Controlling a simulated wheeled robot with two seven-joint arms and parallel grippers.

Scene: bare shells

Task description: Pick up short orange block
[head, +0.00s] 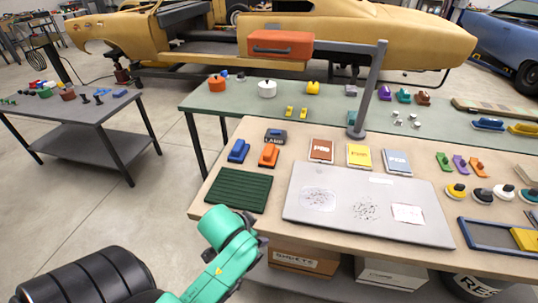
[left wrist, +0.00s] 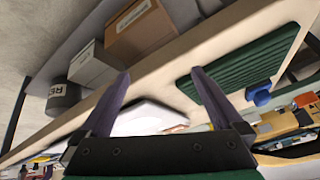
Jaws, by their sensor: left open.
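A short orange block (head: 269,155) stands on the tan workbench (head: 205,190), right of a similar blue block (head: 238,150) and behind the dark green ribbed mat (head: 238,191). My left gripper, on the teal arm, is by the bench's front left edge, in front of the mat and well apart from the orange block. In the left wrist view, its two dark fingers (left wrist: 160,88) are spread with nothing between them. That view also shows the mat (left wrist: 240,75) and the blue block (left wrist: 262,97); I cannot make out the orange block there. My right gripper is not in view.
A whiteboard-like panel (head: 338,215) lies right of the mat. A lamp post (head: 370,90) rises behind it. Boxes (head: 295,260) sit under the bench. A green bench (head: 215,98) is behind.

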